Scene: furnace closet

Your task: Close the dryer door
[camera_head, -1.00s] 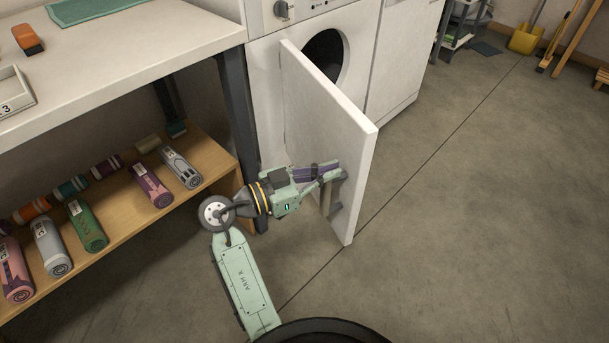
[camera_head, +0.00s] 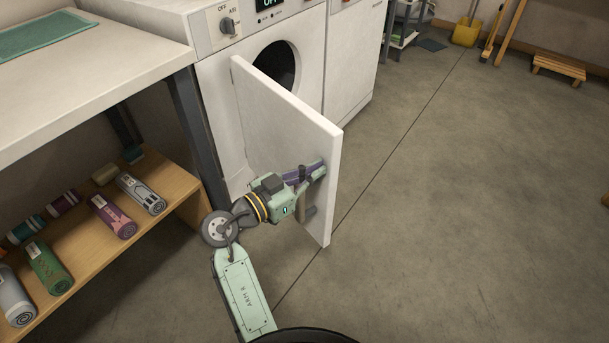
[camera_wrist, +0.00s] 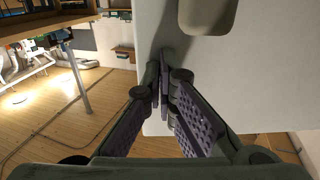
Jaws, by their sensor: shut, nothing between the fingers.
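The dryer (camera_head: 220,95) stands at the top of the head view, its round dark opening (camera_head: 273,66) showing. Its white door (camera_head: 265,115) stands wide open, swung out toward me from its left side. A bar handle (camera_head: 303,207) is on the door's outer face, partly hidden by my gripper. My gripper (camera_head: 316,170) is shut and empty at this outer face, close to the door's free edge. In the wrist view, the gripper's fingertips (camera_wrist: 161,58) are together in front of the door panel (camera_wrist: 265,75). Whether they touch it I cannot tell.
A white worktable (camera_head: 90,70) with a wooden lower shelf (camera_head: 165,200) holding several canisters stands left of the door. Another white appliance (camera_head: 352,60) adjoins the dryer. Floor (camera_head: 450,200) right of the door is clear. A yellow dustpan (camera_head: 466,33) and wooden stool (camera_head: 558,66) are farther back.

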